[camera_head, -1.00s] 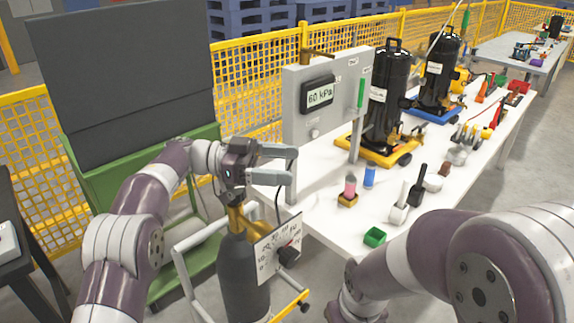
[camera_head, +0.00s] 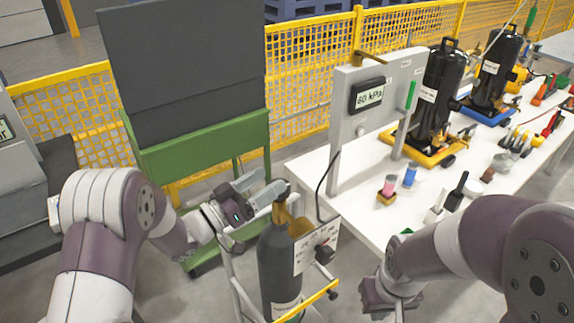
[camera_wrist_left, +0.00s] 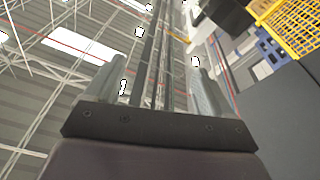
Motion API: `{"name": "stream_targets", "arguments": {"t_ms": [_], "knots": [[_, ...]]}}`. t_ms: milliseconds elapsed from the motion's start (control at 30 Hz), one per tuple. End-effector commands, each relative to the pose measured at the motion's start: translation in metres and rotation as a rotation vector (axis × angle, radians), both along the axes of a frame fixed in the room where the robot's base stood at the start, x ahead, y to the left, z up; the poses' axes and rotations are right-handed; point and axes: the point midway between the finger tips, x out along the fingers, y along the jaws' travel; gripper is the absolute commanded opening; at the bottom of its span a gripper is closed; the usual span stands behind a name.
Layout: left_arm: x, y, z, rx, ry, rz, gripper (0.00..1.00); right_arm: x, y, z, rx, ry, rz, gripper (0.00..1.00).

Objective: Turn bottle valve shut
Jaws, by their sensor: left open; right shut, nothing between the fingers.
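The dark grey gas bottle (camera_head: 277,262) stands upright in a white-framed cart at bottom centre of the head view, with a brass valve (camera_head: 287,212) on top. A white scale plate (camera_head: 303,258) with a black knob (camera_head: 325,254) is at its right side. My left gripper (camera_head: 268,184) is open, left of the valve top, its fingers pointing up and right close to it; contact cannot be told. In the left wrist view the open fingers (camera_wrist_left: 155,65) show nothing between them. My right gripper (camera_head: 392,300) is low at the bottom edge, partly hidden by my arm.
A white table (camera_head: 345,207) on the right carries a panel (camera_head: 345,110) reading 60 kPa, black compressors (camera_head: 440,92) and small tools. A green stand (camera_head: 205,140) with a dark board is behind my left arm. Yellow fencing (camera_head: 297,65) runs behind.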

Motion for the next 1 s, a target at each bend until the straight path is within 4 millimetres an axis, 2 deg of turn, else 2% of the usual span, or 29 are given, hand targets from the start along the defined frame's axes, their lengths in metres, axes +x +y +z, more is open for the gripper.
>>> {"name": "stream_targets", "arguments": {"t_ms": [33, 100, 133, 200, 333, 700, 800, 1000], "knots": [[-0.014, 0.015, -0.026, 0.071, 0.037, 0.122, 0.83, 0.0, 0.0, 0.005, 0.0, 0.001, 0.0, 0.0], [-0.026, 0.029, -0.064, 0.206, 0.036, 0.246, 0.83, 0.0, 0.0, 0.0, 0.0, 0.001, 0.0, 0.0], [-0.027, 0.033, -0.07, 0.253, 0.018, 0.277, 0.83, 0.0, 0.0, 0.0, 0.0, 0.001, 0.0, 0.0], [-0.023, 0.037, -0.072, 0.328, -0.044, 0.312, 0.83, 0.0, 0.0, 0.0, 0.0, 0.001, 0.0, 0.0], [-0.015, 0.029, -0.071, 0.369, -0.088, 0.311, 0.83, 0.0, 0.0, 0.003, 0.0, 0.001, 0.0, 0.0], [0.055, -0.027, -0.069, 0.366, -0.089, 0.309, 0.83, 0.0, 0.0, 0.023, 0.0, 0.001, 0.0, 0.0], [0.067, -0.037, -0.07, 0.365, -0.088, 0.308, 0.83, 0.0, 0.0, 0.025, 0.0, 0.001, 0.0, 0.0], [0.077, -0.044, -0.071, 0.364, -0.088, 0.311, 0.83, 0.0, 0.0, 0.026, 0.0, 0.001, 0.0, 0.0]]}}
